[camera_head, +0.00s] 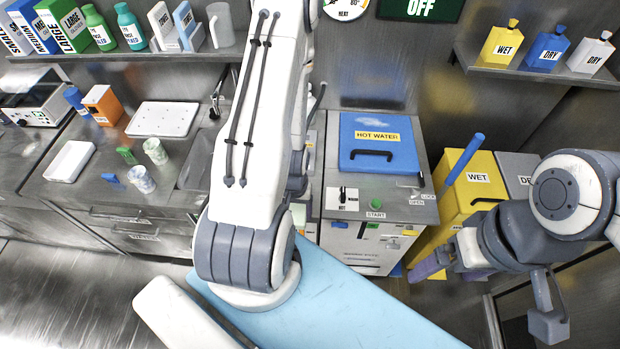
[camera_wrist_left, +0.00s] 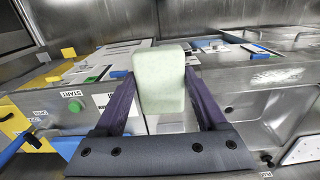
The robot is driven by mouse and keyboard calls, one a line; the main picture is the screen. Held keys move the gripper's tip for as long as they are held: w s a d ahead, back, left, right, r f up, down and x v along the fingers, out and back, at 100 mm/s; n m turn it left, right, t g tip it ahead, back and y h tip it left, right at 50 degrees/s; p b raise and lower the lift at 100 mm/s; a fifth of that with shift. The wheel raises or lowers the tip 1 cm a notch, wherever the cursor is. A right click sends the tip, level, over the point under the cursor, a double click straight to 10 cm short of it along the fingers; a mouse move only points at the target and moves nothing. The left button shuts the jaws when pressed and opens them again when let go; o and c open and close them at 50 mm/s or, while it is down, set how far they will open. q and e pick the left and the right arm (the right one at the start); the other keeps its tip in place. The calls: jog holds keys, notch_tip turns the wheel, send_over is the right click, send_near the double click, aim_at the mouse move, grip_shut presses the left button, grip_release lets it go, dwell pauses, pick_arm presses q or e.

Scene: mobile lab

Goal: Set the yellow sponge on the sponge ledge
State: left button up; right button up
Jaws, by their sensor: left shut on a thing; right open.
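My left gripper (camera_wrist_left: 155,108) shows in the left wrist view, its two dark purple fingers shut on a pale green block (camera_wrist_left: 160,80) with rounded edges. The block stands upright between the fingers. It looks like a sponge, but it does not look clearly yellow. In the head view my left arm hides this gripper and the block. My right gripper (camera_head: 428,266) is open at the right, in front of the yellow WET bin. No other yellow sponge is visible. I cannot make out which surface is the sponge ledge.
The hot water unit's blue lid (camera_head: 378,158) is shut, right of my left arm. A yellow WET bin (camera_head: 470,185) stands beside it. The left counter holds a white tray (camera_head: 163,119), cups and an orange box (camera_head: 103,104). A sink (camera_wrist_left: 265,105) lies right of the block.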

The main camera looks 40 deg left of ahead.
pick_arm(q)
jog(key=w+a+b, duration=0.1)
jog(key=b, duration=0.1)
jog(key=w+f+b, duration=0.1)
jog(key=b, duration=0.2)
jog(key=shift+w+a+f+b, duration=0.25)
jog(key=shift+a+f+b, duration=0.05)
jog(key=shift+a+b, duration=0.1)
jog(key=w+a+f, duration=0.1)
jog(key=w, duration=0.1)
jog(key=w+a+f+b, duration=0.1)
jog(key=w+a+f, duration=0.1)
jog(key=w+a+f+b, duration=0.1)
jog(key=w+a, duration=0.1)
jog(key=w, duration=0.1)
jog(key=shift+w+a+f, duration=0.1)
jog(key=shift+f, duration=0.2)
notch_tip(320, 180, down, 4)
jog(key=b, duration=0.4)
jog(key=shift+f, duration=0.15)
jog(key=o, duration=1.1)
jog(key=shift+o, duration=0.2)
